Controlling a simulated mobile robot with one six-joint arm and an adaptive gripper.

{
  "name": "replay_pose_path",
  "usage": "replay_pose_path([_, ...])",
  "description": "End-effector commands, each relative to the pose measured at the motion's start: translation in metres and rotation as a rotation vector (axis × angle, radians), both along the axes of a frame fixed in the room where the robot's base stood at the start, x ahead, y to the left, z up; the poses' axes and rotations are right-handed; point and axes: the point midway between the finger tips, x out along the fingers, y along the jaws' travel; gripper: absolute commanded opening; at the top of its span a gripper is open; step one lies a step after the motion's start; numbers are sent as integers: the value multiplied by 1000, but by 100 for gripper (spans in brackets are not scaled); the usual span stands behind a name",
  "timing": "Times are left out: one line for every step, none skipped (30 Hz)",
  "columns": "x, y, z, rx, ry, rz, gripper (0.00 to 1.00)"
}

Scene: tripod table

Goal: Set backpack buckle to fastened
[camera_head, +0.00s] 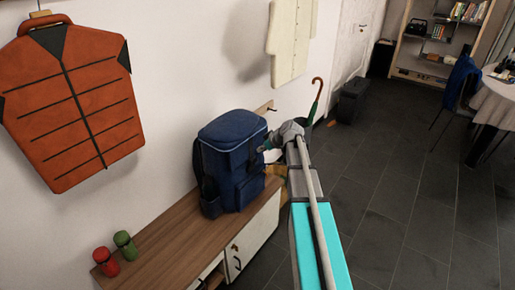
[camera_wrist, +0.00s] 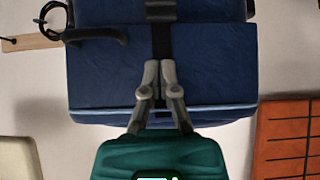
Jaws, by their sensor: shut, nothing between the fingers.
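The blue backpack (camera_head: 230,160) stands upright on the wooden bench top against the wall. In the wrist view its blue front (camera_wrist: 110,85) fills the middle, with a dark strap (camera_wrist: 161,40) running down it. A dark grey buckle piece (camera_wrist: 160,11) sits on this strap at the top edge; I cannot tell whether it is fastened. My gripper (camera_head: 268,148) is at the right side of the backpack. In the wrist view my gripper's fingertips (camera_wrist: 154,66) are together and empty, over the strap below the buckle piece. I cannot tell whether they touch the strap.
An orange jacket (camera_head: 72,110) hangs at left, a cream coat (camera_head: 290,40) above. An umbrella (camera_head: 316,98) stands beyond my gripper. The floor at right is open.

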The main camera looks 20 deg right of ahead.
Motion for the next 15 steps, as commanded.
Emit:
replay_pose_path([-5, -2, 9, 0, 0, 0, 0])
replay_pose_path([-7, -3, 11, 0, 0, 0, 0])
replay_pose_path([-9, -5, 14, -1, 0, 1, 0])
replay_pose_path([-11, -6, 17, -1, 0, 1, 0])
replay_pose_path([-14, -7, 19, -1, 0, 1, 0])
replay_pose_path([-16, -9, 22, -1, 0, 1, 0])
replay_pose_path([-18, -10, 25, 0, 0, 0, 0])
replay_pose_path([-21, -12, 27, 0, 0, 0, 0])
replay_pose_path([-23, -13, 30, 0, 0, 0, 0])
replay_pose_path([-25, -15, 33, 0, 0, 0, 0])
replay_pose_path([-27, -16, 35, 1, 0, 1, 0])
replay_pose_path([-30, -17, 38, 0, 0, 1, 0])
replay_pose_path([-32, -18, 40, 0, 0, 1, 0])
replay_pose_path([-33, -19, 42, 0, 0, 1, 0])
replay_pose_path([-35, -20, 44, 0, 0, 1, 0])
